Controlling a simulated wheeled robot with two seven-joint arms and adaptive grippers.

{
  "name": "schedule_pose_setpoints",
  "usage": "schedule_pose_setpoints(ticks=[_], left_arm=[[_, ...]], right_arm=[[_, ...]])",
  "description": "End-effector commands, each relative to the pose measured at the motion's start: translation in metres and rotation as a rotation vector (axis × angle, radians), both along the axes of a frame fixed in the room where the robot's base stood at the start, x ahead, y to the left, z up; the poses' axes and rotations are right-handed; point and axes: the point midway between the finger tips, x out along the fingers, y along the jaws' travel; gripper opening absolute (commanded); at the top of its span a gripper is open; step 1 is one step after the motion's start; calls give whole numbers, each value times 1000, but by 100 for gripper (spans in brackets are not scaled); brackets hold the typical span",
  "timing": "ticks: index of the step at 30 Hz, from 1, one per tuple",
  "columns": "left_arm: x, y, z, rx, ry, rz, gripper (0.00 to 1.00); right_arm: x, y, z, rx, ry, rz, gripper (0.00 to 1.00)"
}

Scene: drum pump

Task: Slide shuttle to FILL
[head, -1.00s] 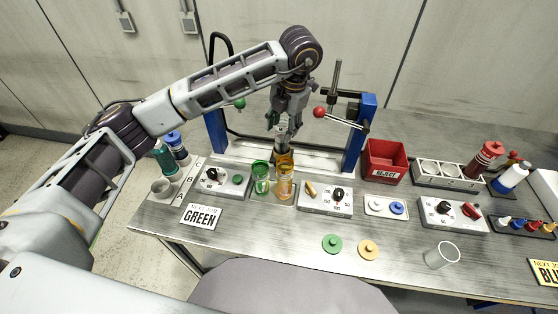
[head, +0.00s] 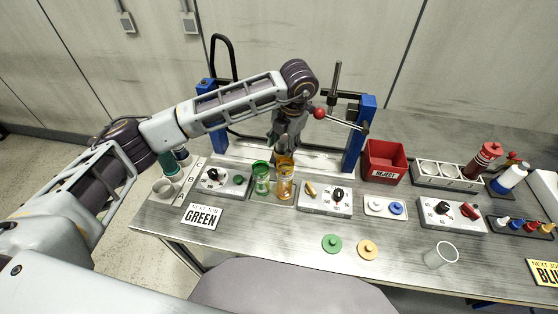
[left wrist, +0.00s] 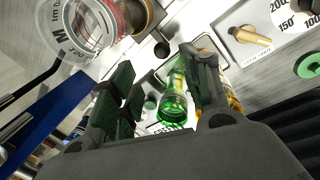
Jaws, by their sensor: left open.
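My left gripper (head: 287,140) is in front of the pale rail (head: 325,160) between two blue posts, just above and behind the amber glass (head: 285,188). In the left wrist view its two dark fingers (left wrist: 158,72) are apart, with nothing clearly held between them. A small black knob (left wrist: 162,49) lies beyond the fingertips there; I cannot tell whether it belongs to the shuttle. The shuttle itself is not clearly visible and the arm covers part of the rail. The green glass (head: 261,180) stands left of the amber one. My right gripper is not in view.
Blue posts (head: 360,133) flank the rail, with a red-ball lever (head: 319,113) at the right. A dial box (head: 222,181) stands left of the glasses, another (head: 325,199) right. A red reject bin (head: 383,162) is farther right. A clear cup (head: 440,255) stands near the front edge.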

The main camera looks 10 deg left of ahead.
Motion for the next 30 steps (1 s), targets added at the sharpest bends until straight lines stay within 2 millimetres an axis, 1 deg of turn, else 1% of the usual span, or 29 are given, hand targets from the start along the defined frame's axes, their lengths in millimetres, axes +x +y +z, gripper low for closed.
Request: schedule_pose_setpoints(ticks=[1,9,18,24,30], left_arm=[[-1,0,-7,0,4,1,47],[1,5,-43,1,3,1,47],[5,10,-77,1,2,0,47],[6,12,-89,1,1,-1,47],[6,12,-91,0,0,-1,47]], right_arm=[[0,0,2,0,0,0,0],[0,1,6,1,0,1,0],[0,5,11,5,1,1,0],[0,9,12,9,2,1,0],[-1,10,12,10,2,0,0]])
